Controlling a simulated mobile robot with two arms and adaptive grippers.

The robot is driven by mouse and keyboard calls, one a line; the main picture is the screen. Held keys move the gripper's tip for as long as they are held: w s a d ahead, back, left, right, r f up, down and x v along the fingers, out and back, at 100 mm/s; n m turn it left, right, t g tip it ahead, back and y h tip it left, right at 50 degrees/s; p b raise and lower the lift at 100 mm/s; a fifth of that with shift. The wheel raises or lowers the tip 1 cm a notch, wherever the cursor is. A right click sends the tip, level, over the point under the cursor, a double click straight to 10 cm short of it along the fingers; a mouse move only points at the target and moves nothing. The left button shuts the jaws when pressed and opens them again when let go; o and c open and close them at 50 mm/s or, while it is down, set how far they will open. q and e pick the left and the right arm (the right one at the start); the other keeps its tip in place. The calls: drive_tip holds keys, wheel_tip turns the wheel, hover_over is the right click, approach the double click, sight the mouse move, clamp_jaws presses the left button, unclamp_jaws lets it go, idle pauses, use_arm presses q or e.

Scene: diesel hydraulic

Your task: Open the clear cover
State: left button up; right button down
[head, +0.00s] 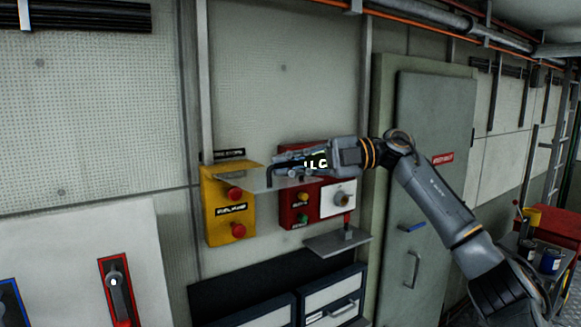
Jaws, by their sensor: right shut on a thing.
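The clear cover (235,178) is a thin see-through sheet. It lies nearly flat, edge-on to me, in front of the upper parts of a yellow box (215,212) and a red box (287,215) on the wall. I cannot tell where its hinge is. My right gripper (273,172) reaches in from the right and is shut on the cover. The gripper hides the top of the red box. The yellow box has two red buttons (238,231). The red box has small yellow and green buttons and a white panel with a knob (341,198). My left gripper is out of view.
A small grey shelf (338,243) juts out below the red box, above drawers (330,295). A green door (430,130) stands behind my right arm. A cart with cans (550,261) is at the far right. A red-framed lever (117,290) is at lower left.

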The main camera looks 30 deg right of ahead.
drive_tip(key=c, duration=1.7)
unclamp_jaws()
drive_tip(key=shift+f, duration=0.1)
drive_tip(key=v, duration=1.2)
drive_tip(key=shift+d, duration=0.15)
